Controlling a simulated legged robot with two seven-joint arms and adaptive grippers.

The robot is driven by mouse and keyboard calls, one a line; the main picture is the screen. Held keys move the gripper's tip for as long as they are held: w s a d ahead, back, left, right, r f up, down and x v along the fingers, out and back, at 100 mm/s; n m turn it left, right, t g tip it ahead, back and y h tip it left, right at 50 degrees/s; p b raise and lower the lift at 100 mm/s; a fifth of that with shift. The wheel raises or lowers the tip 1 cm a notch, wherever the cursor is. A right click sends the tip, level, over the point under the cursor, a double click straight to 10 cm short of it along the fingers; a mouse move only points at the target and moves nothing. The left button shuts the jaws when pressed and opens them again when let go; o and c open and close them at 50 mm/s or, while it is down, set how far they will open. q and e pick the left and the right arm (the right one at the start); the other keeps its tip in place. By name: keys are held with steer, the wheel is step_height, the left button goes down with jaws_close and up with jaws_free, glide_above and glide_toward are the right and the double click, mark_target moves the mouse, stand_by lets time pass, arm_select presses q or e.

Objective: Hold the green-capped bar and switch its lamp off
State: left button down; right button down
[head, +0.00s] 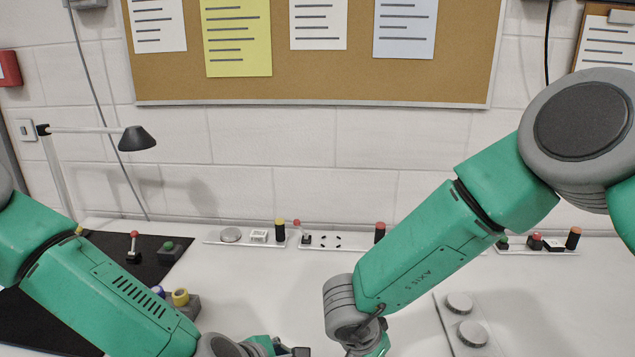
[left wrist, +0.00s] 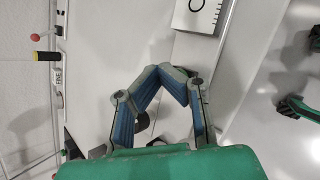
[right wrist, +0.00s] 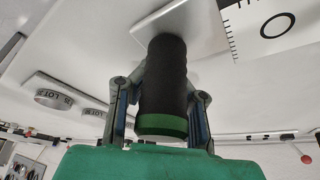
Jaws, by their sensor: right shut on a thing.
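The green-capped bar (right wrist: 165,75) is a thick black cylinder with a green band (right wrist: 162,125) at its near end. It stands out from a white plate (right wrist: 210,30) in the right wrist view. My right gripper (right wrist: 165,98) is shut on it, one finger on each side. My left gripper (left wrist: 162,72) has its fingertips together and nothing visible between them. In the head view the bar is not visible, and both grippers are mostly cut off at the bottom edge. I cannot make out the bar's lamp or its switch in any view.
Panels with capped posts and red-ball levers (head: 296,223) line the wall. A black mat (head: 110,265) and desk lamp (head: 137,139) are at the left. A plate with two round discs (head: 472,333) lies at the lower right. A white panel with a ring mark (left wrist: 200,15) is beyond my left fingertips.

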arm_select(q)
steer(key=shift+s+a+f, duration=0.1)
steer(key=shift+s+f, duration=0.1)
arm_select(e)
steer(key=shift+w, duration=0.1)
arm_select(q)
steer(key=shift+r, duration=0.15)
steer(key=shift+w+r, duration=0.1)
steer(key=shift+r, duration=3.1)
arm_select(e)
steer(key=c, duration=1.5)
jaws_free()
steer(key=shift+r, duration=0.1)
